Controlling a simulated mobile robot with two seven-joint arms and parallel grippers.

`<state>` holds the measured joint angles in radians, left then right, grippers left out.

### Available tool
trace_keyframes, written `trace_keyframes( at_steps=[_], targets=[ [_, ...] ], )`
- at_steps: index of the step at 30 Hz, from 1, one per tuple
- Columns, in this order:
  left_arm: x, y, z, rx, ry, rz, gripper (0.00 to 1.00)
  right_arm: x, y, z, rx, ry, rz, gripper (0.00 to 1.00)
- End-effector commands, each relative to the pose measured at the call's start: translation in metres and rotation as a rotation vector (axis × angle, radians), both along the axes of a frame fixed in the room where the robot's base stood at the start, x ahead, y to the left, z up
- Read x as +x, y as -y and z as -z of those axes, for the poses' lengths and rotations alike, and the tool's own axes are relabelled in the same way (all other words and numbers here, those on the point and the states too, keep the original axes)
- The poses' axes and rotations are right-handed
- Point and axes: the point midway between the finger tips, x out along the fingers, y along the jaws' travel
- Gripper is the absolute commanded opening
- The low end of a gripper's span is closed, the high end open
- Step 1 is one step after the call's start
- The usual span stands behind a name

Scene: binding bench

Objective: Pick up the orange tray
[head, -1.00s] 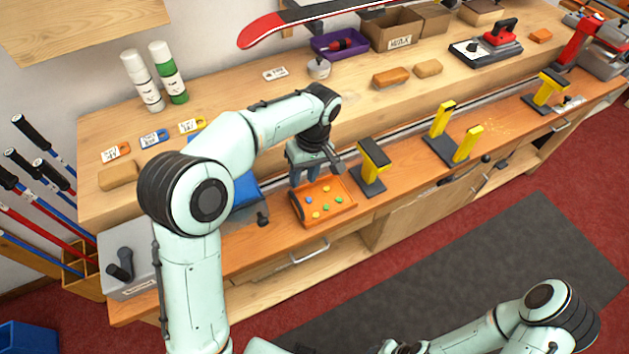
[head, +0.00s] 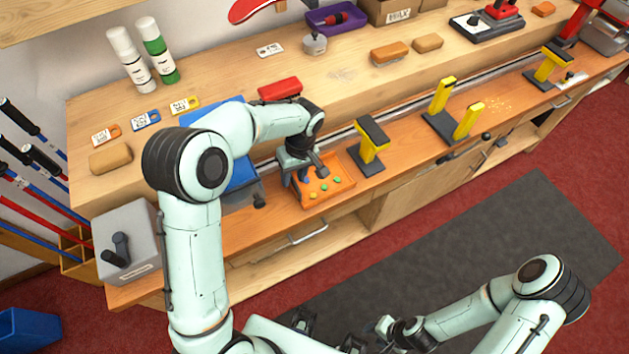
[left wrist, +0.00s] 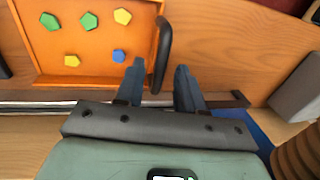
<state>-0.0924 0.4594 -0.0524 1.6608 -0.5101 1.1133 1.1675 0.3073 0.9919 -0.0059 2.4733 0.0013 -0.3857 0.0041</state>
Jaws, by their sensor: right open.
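The orange tray (head: 343,192) sits on the lower front bench with several green, yellow and blue pieces in it. In the left wrist view the tray (left wrist: 95,79) is at the upper left, with a dark handle (left wrist: 162,52) along its right edge. My left gripper (head: 297,183) is low at the tray's left end and hides part of it. In the left wrist view its two fingers (left wrist: 160,78) are apart, on either side of the handle's near end. Contact cannot be told. My right gripper (head: 328,332) is open and low at the bottom edge, away from the tray.
A yellow-and-black stand (head: 368,145) is close right of the tray. A blue object (head: 240,172) lies left of my left gripper. The raised shelf (head: 225,80) behind holds a red block (head: 280,88) and wooden blocks. A grey box (head: 128,240) stands at the bench's left end.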

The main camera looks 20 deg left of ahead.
Motion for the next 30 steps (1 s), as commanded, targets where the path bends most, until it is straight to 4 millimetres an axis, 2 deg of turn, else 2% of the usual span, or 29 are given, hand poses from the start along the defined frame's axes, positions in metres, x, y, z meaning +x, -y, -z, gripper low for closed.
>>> trace_keyframes(
  at_steps=[5,13,16,17,26,30],
  targets=[
    [-0.003,-0.003,0.021,0.001,-0.001,0.001,0.38,0.0,0.0,0.001,0.0,0.0,0.0,0.43],
    [-0.003,-0.003,0.024,0.0,0.001,0.001,0.38,0.0,0.0,0.001,0.0,0.0,0.0,0.43],
    [-0.003,-0.003,0.024,0.0,0.001,0.001,0.05,0.0,0.0,0.001,0.0,0.0,0.0,0.43],
    [-0.003,-0.003,0.024,0.0,0.001,0.001,0.0,0.0,0.0,0.001,0.0,0.0,0.0,0.43],
    [-0.003,-0.003,0.023,0.0,0.003,0.001,0.0,0.0,0.0,0.0,0.0,0.0,0.0,0.43],
    [-0.002,-0.003,0.012,0.0,0.006,0.001,0.0,0.0,0.0,0.0,0.0,0.001,0.0,0.43]
  ],
)
